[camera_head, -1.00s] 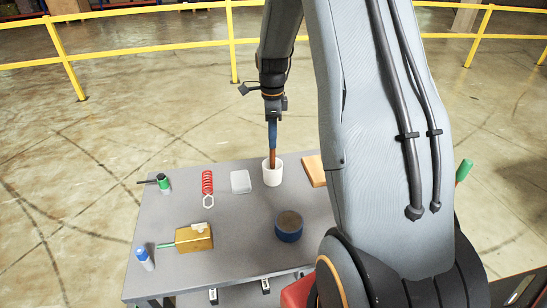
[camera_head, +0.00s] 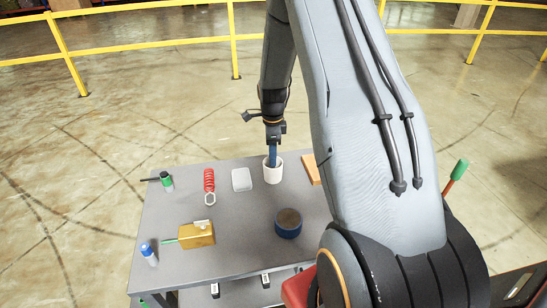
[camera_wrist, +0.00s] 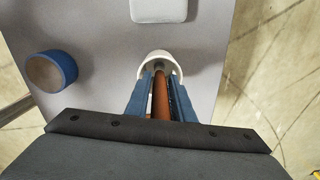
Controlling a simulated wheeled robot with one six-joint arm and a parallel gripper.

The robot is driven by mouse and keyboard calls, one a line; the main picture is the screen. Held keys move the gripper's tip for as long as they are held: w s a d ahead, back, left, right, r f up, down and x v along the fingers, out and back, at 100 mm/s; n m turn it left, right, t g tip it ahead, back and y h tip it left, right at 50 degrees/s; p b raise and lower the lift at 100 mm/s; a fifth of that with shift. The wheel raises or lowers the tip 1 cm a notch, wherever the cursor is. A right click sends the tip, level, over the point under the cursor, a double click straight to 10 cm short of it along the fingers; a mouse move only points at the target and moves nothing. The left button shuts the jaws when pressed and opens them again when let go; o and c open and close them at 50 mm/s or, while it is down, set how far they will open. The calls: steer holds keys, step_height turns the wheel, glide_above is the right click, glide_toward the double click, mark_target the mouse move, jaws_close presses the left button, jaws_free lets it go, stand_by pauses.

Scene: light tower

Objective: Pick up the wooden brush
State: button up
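The wooden brush (camera_wrist: 161,98) shows in the wrist view as a brown handle running down into a white cup (camera_wrist: 176,64). The same cup (camera_head: 272,174) stands upright on the grey table in the head view, where the brush is hidden by the fingers and the cup wall. My gripper (camera_head: 273,160) points down with its blue fingertips at the cup's mouth. In the wrist view the fingers (camera_wrist: 160,80) lie on either side of the handle, with a narrow gap visible near the tips. The brush's lower end is hidden.
A wooden block (camera_head: 311,168) lies right of the cup.

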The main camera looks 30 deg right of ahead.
steer(key=shift+c, duration=0.2)
jaws_close()
steer(key=shift+r, duration=0.2)
step_height(320, 180, up, 10)
steer(key=b, duration=0.3)
steer(key=shift+f, duration=0.15)
